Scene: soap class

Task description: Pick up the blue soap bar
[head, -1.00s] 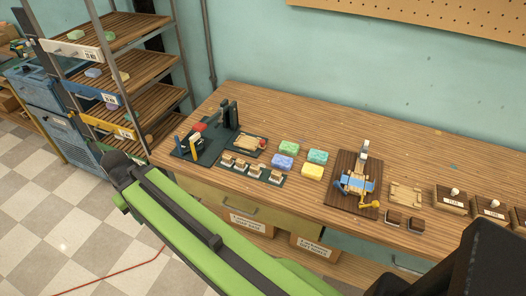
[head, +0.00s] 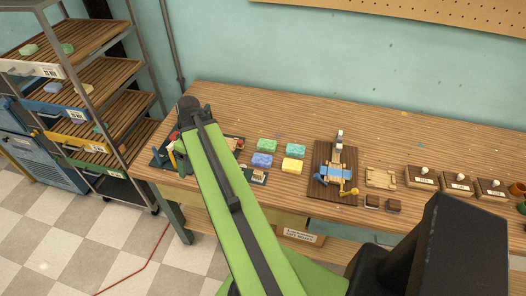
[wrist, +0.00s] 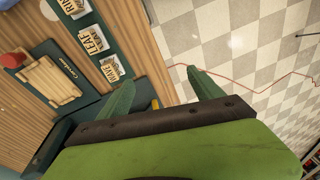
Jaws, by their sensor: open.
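The blue soap bar (head: 262,160) lies flat on the wooden workbench (head: 400,130), just right of my green arm in the head view. A green bar (head: 267,145) lies behind it, a teal bar (head: 296,150) behind and to its right, and a yellow bar (head: 292,165) to its right. My gripper (wrist: 162,88) shows in the wrist view with its two green fingers apart and nothing between them. It is over the bench's front edge, with floor beyond. In the head view my arm hides the gripper's fingers.
Labelled stamps (wrist: 92,38) and a small wooden board (wrist: 55,82) lie beside my gripper. A wooden stand with a blue part (head: 335,172) is right of the soaps, with a wooden tray (head: 380,178) beyond. A shelf rack (head: 100,75) stands at the left.

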